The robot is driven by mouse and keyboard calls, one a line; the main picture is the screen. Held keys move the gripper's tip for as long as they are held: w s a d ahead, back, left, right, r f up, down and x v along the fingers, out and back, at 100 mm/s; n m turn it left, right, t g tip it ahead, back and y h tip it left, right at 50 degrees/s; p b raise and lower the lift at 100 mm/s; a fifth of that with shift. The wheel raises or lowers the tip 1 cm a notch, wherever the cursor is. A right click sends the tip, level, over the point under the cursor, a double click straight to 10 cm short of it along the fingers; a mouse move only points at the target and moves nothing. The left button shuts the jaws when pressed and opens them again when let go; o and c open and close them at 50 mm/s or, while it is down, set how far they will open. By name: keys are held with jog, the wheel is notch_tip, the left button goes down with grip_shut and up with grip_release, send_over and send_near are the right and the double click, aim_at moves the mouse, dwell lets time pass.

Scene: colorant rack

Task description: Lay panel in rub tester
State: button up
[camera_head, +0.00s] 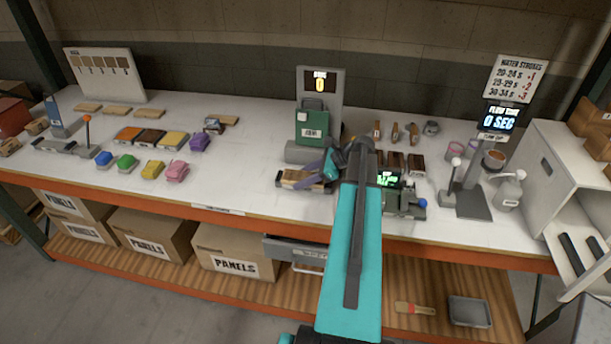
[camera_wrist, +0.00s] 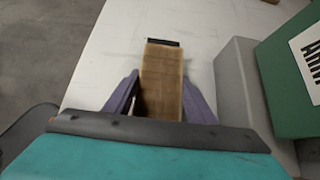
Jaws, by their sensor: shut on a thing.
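My gripper (camera_head: 322,170) is at the middle of the bench, in front of a green machine (camera_head: 312,124) with a counter reading 0, which appears to be the rub tester. In the wrist view, its purple fingers (camera_wrist: 163,98) are shut on a wooden panel (camera_wrist: 163,72), one on each side. The panel also shows in the head view (camera_head: 294,177), low over the bench just left of the fingers. A dark strip lies at its far end. I cannot tell whether the panel is resting on something. The machine's grey base (camera_wrist: 236,85) is to the right of the panel in the wrist view.
Coloured blocks (camera_head: 151,170) and flat wooden panels (camera_head: 118,112) lie on the left of the bench (camera_head: 245,165). Small brown blocks (camera_head: 417,163), a timer display (camera_head: 501,119) and a pump bottle (camera_head: 509,190) stand to the right. The bench between the coloured blocks and machine is clear.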

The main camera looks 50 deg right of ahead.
jog(key=shift+f, duration=0.2)
jog(key=o, duration=1.3)
jog(key=shift+c, duration=0.2)
jog(key=b+v, duration=0.4)
jog(key=v, duration=0.9)
jog(key=shift+d, duration=0.1)
jog(key=shift+s+d+r, duration=0.1)
jog(key=shift+s+r, duration=0.1)
jog(key=shift+s, duration=0.05)
